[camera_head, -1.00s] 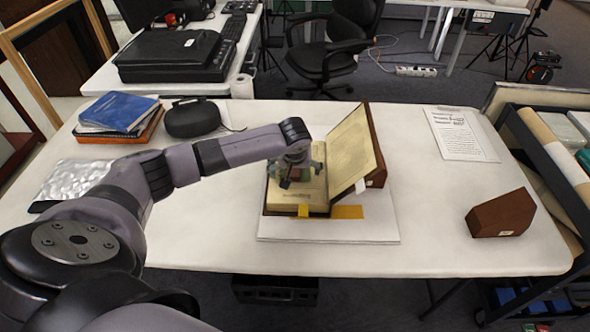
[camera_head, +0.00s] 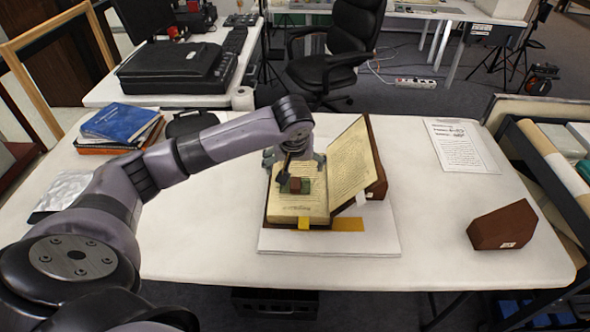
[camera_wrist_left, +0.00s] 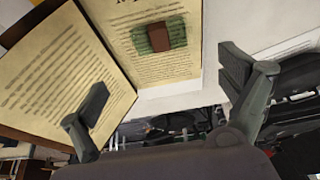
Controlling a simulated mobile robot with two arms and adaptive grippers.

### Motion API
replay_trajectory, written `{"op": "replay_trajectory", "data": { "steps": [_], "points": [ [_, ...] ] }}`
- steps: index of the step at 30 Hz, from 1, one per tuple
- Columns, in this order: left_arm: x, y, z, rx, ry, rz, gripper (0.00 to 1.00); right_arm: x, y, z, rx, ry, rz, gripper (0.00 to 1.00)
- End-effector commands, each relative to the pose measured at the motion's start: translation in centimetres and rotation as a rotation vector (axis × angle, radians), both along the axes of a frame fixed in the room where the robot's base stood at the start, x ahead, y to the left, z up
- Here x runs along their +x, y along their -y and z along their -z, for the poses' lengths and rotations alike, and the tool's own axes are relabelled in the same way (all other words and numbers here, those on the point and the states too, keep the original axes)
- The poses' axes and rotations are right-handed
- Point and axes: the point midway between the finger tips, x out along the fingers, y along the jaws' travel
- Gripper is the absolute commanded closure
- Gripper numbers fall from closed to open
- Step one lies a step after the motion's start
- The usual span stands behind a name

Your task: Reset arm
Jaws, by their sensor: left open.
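My left arm comes in from the left in the head view, and my left gripper (camera_head: 291,165) hangs over the left page of an open book (camera_head: 292,200). In the left wrist view the two fingers of the left gripper (camera_wrist_left: 168,98) stand wide apart with nothing between them. A small green and brown block-like object (camera_head: 295,185) lies on the page; it also shows in the left wrist view (camera_wrist_left: 160,36), apart from the fingers. The book's right side leans up steeply. My right gripper is not in view.
The book lies on a white board (camera_head: 330,243) with yellow strips (camera_head: 348,224). A brown wedge block (camera_head: 502,225) and a printed sheet (camera_head: 461,146) lie to the right. Stacked books (camera_head: 121,123) and a black case (camera_head: 190,124) are at left. The table (camera_head: 435,215) is clear between.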

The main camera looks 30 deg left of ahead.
Motion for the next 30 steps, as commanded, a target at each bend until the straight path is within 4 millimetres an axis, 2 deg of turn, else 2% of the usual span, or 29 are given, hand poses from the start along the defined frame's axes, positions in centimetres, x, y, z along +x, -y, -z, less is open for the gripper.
{"op": "replay_trajectory", "data": {
  "steps": [14, 17, 20, 23, 27, 30],
  "points": [
    [0.0, 0.0, 0.0, 0.000, 0.000, 0.000, 0.05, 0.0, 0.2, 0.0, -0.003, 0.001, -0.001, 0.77],
    [-0.2, 0.6, 0.4, -0.002, -0.005, 0.019, 0.05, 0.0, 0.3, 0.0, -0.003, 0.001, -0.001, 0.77],
    [-1.2, 2.7, 2.1, -0.009, -0.018, 0.099, 0.05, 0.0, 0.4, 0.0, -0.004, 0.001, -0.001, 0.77],
    [-3.1, 6.4, 4.6, -0.023, -0.034, 0.234, 0.05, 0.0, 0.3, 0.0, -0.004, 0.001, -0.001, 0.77],
    [-7.0, 11.7, 7.8, -0.055, -0.036, 0.436, 0.05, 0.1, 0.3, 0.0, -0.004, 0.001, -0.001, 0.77],
    [-9.9, 14.4, 9.2, -0.075, -0.024, 0.543, 0.05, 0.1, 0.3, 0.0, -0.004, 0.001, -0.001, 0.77]
  ]
}}
